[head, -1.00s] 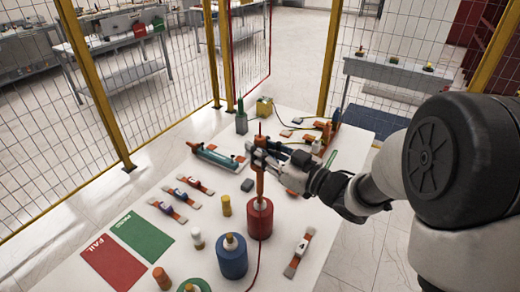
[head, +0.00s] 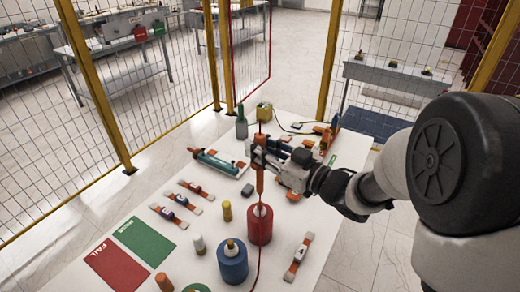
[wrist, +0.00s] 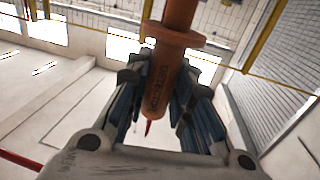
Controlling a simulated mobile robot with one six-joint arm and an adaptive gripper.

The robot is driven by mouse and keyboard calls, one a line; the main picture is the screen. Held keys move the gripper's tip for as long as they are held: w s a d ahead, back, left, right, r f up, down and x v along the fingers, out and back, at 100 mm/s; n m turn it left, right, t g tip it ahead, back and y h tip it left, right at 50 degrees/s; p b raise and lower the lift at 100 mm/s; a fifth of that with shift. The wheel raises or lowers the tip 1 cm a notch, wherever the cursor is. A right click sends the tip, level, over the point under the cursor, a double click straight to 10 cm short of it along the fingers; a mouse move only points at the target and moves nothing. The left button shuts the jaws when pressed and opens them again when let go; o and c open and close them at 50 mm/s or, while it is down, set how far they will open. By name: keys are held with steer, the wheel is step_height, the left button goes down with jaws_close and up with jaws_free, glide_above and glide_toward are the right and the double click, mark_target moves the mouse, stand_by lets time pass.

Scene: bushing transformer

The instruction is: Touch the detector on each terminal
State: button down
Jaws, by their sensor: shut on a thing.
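My gripper (head: 262,158) is shut on the orange detector (head: 259,183), which it holds upright above the red terminal (head: 259,228) with the pale top. The detector's lower end is close to that top; I cannot tell whether they touch. In the wrist view, the detector (wrist: 161,85) with its lettering sits between the fingers of my gripper (wrist: 160,105), and a thin red tip shows beyond. A blue terminal (head: 232,264) stands in front and to the left of the red one. A green one (head: 197,288) is cut off at the bottom edge.
Small white (head: 199,244), yellow (head: 227,211) and orange (head: 163,281) cylinders stand to the left. A red FAIL mat (head: 117,267) and green mat (head: 146,240) lie at the left. A teal cylinder tool (head: 215,162) lies behind. A strapped device (head: 298,256) lies right of the red terminal.

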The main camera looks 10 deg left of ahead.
mark_target(260, 135)
steer(key=shift+r+p, duration=2.3)
steer(key=shift+r, duration=1.05)
steer(key=shift+f, duration=0.1)
